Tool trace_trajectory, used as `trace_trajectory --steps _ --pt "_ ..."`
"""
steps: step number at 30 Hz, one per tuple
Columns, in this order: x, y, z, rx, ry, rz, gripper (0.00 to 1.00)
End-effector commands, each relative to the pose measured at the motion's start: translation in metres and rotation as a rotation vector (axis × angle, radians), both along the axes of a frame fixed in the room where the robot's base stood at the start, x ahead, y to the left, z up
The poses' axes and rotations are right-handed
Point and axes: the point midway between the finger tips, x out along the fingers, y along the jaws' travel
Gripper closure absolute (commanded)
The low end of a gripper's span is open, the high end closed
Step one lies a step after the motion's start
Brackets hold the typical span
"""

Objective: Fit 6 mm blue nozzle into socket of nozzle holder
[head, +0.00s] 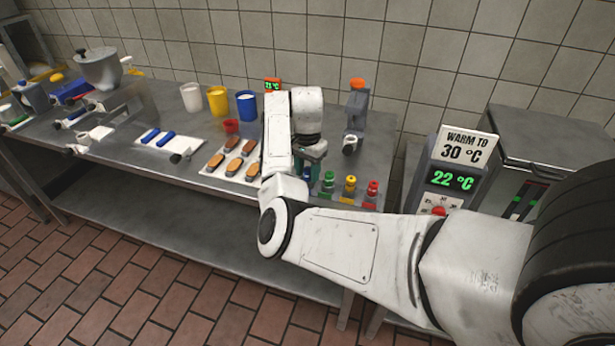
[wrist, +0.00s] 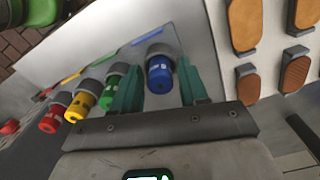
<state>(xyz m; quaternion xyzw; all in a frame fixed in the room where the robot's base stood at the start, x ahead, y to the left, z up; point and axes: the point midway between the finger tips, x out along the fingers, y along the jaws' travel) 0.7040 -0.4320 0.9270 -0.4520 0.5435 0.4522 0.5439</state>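The blue nozzle (wrist: 159,74), with a grey collar, is between the two teal fingers of my gripper (wrist: 158,85) in the wrist view. The fingers are apart, with a narrow gap visible on each side of the nozzle. Green (wrist: 112,86), yellow (wrist: 82,103) and red (wrist: 56,112) nozzles stand in a row beside it. In the head view my gripper (head: 313,152) is low over the bench, partly behind my arm, and the blue nozzle is mostly hidden. I cannot tell for certain which thing is the nozzle holder; a grey stand (head: 358,108) with a silver ring is behind the nozzles.
A warmer display (head: 452,181) reads 22 °C at right. The steel bench (head: 130,183) has bare room along its front.

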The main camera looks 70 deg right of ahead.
Motion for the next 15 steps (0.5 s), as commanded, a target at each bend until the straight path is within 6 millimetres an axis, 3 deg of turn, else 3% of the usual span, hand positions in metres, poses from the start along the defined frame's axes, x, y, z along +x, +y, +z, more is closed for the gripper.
trace_trajectory --steps 2,13,15 --pt "0.0000 -0.0001 0.0003 0.000 0.000 0.000 0.64" --pt "0.0001 -0.0001 0.0004 0.000 0.000 0.000 1.00" --pt "0.0001 -0.0001 0.0005 0.000 0.000 0.000 1.00"
